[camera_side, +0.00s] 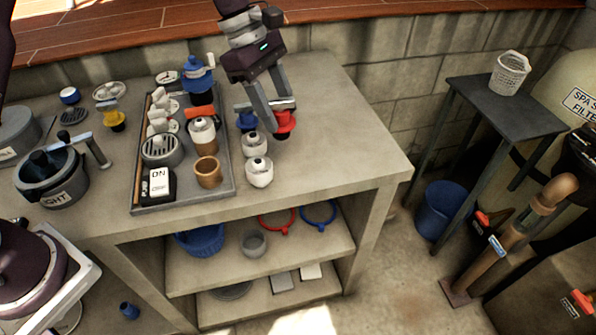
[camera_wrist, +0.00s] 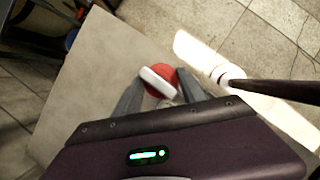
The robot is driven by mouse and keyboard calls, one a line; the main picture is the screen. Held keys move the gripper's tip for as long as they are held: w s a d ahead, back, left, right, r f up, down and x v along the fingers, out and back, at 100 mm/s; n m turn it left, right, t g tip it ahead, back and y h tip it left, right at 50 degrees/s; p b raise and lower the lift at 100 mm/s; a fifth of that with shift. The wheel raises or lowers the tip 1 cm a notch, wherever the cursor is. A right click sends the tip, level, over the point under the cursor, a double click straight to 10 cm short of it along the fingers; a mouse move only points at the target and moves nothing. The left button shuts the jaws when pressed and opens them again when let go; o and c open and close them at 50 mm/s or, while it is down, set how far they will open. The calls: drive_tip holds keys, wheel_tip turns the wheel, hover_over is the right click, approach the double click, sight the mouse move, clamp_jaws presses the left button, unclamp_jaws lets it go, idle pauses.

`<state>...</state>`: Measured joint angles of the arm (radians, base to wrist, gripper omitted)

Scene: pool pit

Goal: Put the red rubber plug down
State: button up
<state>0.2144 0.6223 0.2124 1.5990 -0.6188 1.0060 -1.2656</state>
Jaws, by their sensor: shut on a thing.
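The red rubber plug (camera_side: 284,124) is at the tips of my gripper (camera_side: 270,108), above the right part of the concrete bench top (camera_side: 345,140). My gripper points down and is shut on the plug. In the wrist view the red plug (camera_wrist: 170,72) shows between the fingers, with a white bar-shaped part across it. I cannot tell whether the plug's underside touches the bench.
White-and-grey fittings (camera_side: 259,171) stand just left of the plug, with a blue piece (camera_side: 246,121) beside them. A grey tray (camera_side: 222,185) of pool parts lies farther left. The bench to the right is clear up to its edge.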

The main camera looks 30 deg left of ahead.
sight(294, 108)
drive_tip(key=d, duration=0.1)
drive_tip(key=d+f, duration=0.1)
drive_tip(key=w+d, duration=0.1)
drive_tip(key=shift+d+f, duration=0.15)
drive_tip(key=shift+d, duration=0.15)
wheel_tip(294, 108, down, 10)
drive_tip(key=shift+r, duration=0.2)
drive_tip(key=o, duration=1.4)
drive_tip(key=shift+r, duration=0.1)
